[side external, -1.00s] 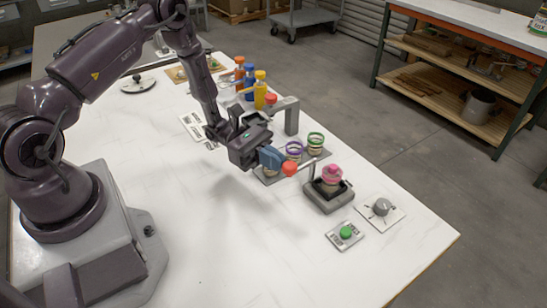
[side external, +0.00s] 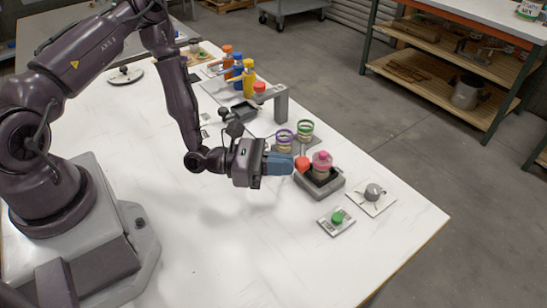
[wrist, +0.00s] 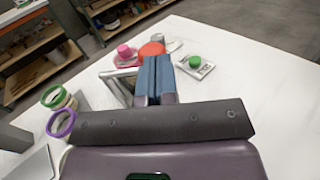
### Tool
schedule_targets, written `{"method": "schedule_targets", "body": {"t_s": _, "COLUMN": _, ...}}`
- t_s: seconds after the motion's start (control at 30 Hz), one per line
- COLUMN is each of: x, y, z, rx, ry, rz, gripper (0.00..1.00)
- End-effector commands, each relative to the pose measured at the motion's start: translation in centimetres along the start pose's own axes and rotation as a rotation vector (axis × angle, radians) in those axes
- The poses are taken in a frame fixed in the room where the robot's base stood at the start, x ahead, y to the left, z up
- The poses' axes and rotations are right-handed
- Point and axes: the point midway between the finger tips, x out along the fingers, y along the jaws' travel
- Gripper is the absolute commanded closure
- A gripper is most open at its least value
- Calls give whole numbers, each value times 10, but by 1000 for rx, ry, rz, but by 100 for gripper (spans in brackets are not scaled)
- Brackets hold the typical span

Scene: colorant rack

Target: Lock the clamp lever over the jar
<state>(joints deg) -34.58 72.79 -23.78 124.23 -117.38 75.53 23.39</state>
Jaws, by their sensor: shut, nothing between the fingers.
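The jar with a pink lid (side external: 322,158) stands upright in the dark clamp base (side external: 330,190); the lid also shows in the wrist view (wrist: 124,50). The clamp lever ends in a red ball knob (side external: 302,163), just left of the jar in the side view; the knob also shows in the wrist view (wrist: 151,49). The metal lever bar (wrist: 120,84) shows left of the fingers in the wrist view. My gripper (side external: 291,163) is shut and empty, its blue fingertips right at the knob's left side. I cannot tell whether they touch it.
A green button plate (side external: 337,218) and a grey dial plate (side external: 373,196) lie near the clamp. Jars with purple (side external: 284,136) and green (side external: 305,127) rings stand behind. Several coloured bottles (side external: 249,80) and a grey post (side external: 281,103) stand farther back. The front table area is clear.

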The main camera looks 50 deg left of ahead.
Motion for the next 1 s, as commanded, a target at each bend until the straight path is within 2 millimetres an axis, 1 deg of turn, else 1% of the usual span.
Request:
{"method": "schedule_targets", "body": {"t_s": 0.1, "x": 10, "y": -5, "z": 0, "rx": -1, "ry": -1, "rz": -4, "gripper": 100}}
{"method": "schedule_targets", "body": {"t_s": 0.3, "x": 26, "y": -10, "z": 0, "rx": -1, "ry": -2, "rz": -4, "gripper": 100}}
{"method": "schedule_targets", "body": {"t_s": 0.6, "x": 49, "y": -10, "z": 0, "rx": 1, "ry": -2, "rz": -3, "gripper": 100}}
{"method": "schedule_targets", "body": {"t_s": 0.8, "x": 60, "y": -8, "z": 0, "rx": 0, "ry": -2, "rz": -3, "gripper": 100}}
{"method": "schedule_targets", "body": {"t_s": 1.0, "x": 66, "y": -6, "z": 0, "rx": -1, "ry": -1, "rz": -3, "gripper": 100}}
